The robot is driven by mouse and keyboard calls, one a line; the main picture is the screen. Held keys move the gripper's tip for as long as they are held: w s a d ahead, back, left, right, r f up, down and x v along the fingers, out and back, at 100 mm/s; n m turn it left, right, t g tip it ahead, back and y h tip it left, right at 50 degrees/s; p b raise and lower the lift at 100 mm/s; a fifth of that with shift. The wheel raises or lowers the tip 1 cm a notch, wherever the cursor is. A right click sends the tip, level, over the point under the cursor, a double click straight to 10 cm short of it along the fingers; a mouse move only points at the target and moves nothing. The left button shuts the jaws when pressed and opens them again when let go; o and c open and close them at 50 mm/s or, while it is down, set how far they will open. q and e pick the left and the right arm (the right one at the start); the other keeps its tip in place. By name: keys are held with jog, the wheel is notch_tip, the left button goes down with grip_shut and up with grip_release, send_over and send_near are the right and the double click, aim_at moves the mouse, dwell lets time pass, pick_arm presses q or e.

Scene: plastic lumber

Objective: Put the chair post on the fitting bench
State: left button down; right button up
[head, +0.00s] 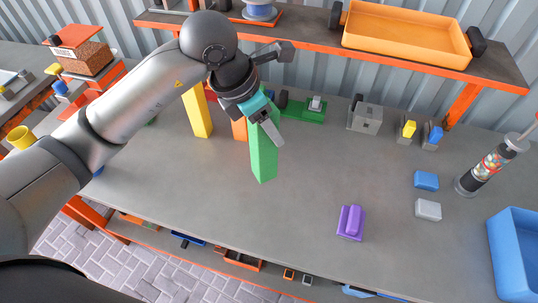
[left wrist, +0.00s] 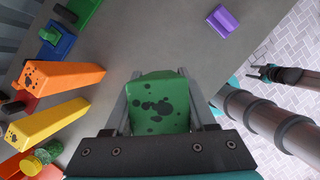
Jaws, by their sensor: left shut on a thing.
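My left gripper (head: 262,122) is shut on a green post (head: 263,160), which hangs upright below its fingers over the grey bench top (head: 290,215). In the left wrist view, the green post (left wrist: 160,103) fills the space between the fingers, and its end face has dark speckles. I cannot tell whether its lower end touches the bench. A yellow post (head: 197,112) and an orange post (head: 239,128) stand upright to its left, the orange one partly hidden by my gripper. My right gripper (left wrist: 268,73) shows small at the right of the left wrist view; its fingers are unclear.
A green block part (head: 303,110) and a grey fixture (head: 366,118) stand behind. A purple piece (head: 351,222), blue block (head: 426,180) and white block (head: 428,210) lie to the right. A blue bin (head: 514,250) is at far right. An orange tray (head: 405,35) sits on the shelf above.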

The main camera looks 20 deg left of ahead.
aim_at(252, 135)
pick_arm(q)
notch_tip(252, 135, down, 9)
jog(key=shift+r, duration=0.1)
dwell(0.3)
jog(key=shift+b, duration=0.35)
jog(key=shift+c, duration=1.1)
grip_release()
jog(key=shift+f, duration=0.2)
jog(key=p+v, duration=0.1)
jog(key=v, duration=1.1)
jog(key=shift+r, duration=0.2)
